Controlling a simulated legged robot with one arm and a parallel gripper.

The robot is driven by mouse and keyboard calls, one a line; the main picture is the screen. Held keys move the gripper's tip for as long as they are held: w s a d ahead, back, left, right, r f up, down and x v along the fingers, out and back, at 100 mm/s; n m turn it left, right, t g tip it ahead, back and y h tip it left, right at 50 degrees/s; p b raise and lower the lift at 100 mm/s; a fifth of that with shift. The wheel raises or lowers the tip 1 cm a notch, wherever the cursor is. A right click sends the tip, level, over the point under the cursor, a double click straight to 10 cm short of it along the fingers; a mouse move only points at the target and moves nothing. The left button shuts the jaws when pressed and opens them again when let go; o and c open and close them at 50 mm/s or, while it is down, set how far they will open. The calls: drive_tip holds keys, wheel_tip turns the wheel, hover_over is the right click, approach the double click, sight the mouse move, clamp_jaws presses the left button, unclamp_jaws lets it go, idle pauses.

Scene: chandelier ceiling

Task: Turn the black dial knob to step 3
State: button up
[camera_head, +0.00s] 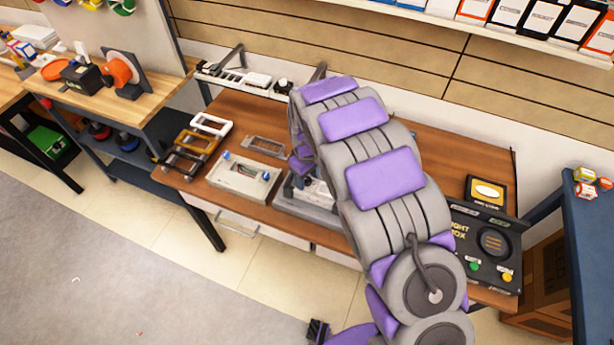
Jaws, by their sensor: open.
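My arm rises from the lower right and bends over the middle of the brown desk (258,108). Its far end drops behind its own thick links, and my gripper's fingers are hidden there. No black dial knob can be made out with certainty. A small black part (284,86) sits on the white rail along the back of the desk, too small to tell its shape or any step marks.
A white box with blue knobs (242,178) and a grey device (308,205), partly behind my arm, stand near the front edge. Several frame-like handles (193,145) lie at the left. A blue table (590,245) flanks the right side.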

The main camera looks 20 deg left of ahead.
clamp_jaws()
idle(0.6)
